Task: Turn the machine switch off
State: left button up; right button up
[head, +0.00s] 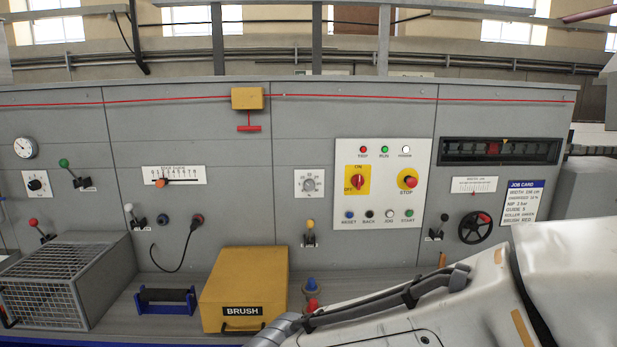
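The machine switch (358,181) is a red rotary handle on a yellow plate, on the white control panel (383,218) right of the middle in the head view. ON is marked above it and OFF at its left. The handle looks roughly upright, toward the ON mark, but it is small and its exact angle is hard to read. A large white arm link of mine fills the lower right, below and right of the panel, and does not cover the switch. Neither gripper shows in the head view, so their opening and any contact are hidden.
A red STOP button (407,180) on yellow sits right of the switch, with lamps above and small buttons below. A black handwheel (475,227) is farther right. A yellow BRUSH box (243,288) and a wire-mesh cage (50,290) stand on the ledge. The space before the switch looks clear.

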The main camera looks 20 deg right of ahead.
aim_at(357, 180)
jog(key=i, duration=1.15)
jog(key=z, duration=0.6)
